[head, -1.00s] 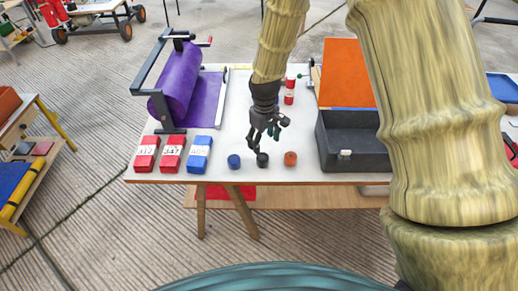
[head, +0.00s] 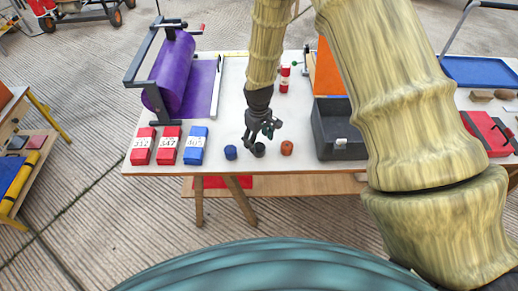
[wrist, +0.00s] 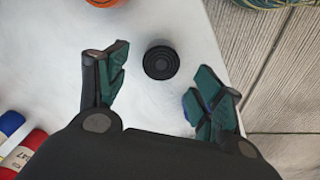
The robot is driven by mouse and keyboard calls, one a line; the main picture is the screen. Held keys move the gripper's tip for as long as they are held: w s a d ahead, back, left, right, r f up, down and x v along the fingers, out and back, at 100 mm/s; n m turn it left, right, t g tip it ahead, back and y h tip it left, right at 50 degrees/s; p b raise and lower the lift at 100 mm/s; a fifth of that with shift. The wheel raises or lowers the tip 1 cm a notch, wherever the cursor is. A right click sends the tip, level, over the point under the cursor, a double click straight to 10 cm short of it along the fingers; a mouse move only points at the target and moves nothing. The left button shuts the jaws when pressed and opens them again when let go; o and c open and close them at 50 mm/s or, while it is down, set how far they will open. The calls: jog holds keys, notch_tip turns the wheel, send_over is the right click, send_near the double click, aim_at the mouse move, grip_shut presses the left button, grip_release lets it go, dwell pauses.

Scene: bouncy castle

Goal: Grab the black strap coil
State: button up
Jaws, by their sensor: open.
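The black strap coil (head: 258,150) is a small round black roll lying flat on the white table top (head: 232,112), near its front edge. It stands between a blue coil (head: 230,152) and an orange coil (head: 287,148). My gripper (head: 262,136) is open and empty just above and behind the black coil, partly overlapping it in the head view. In the wrist view the black coil (wrist: 161,62) lies between the spread green-padded fingers (wrist: 162,75), apart from both. The orange coil (wrist: 103,3) is at the top edge there.
Red and blue labelled boxes (head: 169,145) stand to the left, before a purple roll (head: 172,75) on a stand. A dark grey open bin (head: 335,135) is right of the orange coil. Red-and-white cylinders (head: 284,80) are at the back.

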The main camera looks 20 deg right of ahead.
aim_at(259, 147)
jog(key=shift+s+f+p, duration=0.15)
jog(key=shift+f+p, duration=0.7)
jog(key=shift+f, duration=1.35)
jog(key=c, duration=1.1)
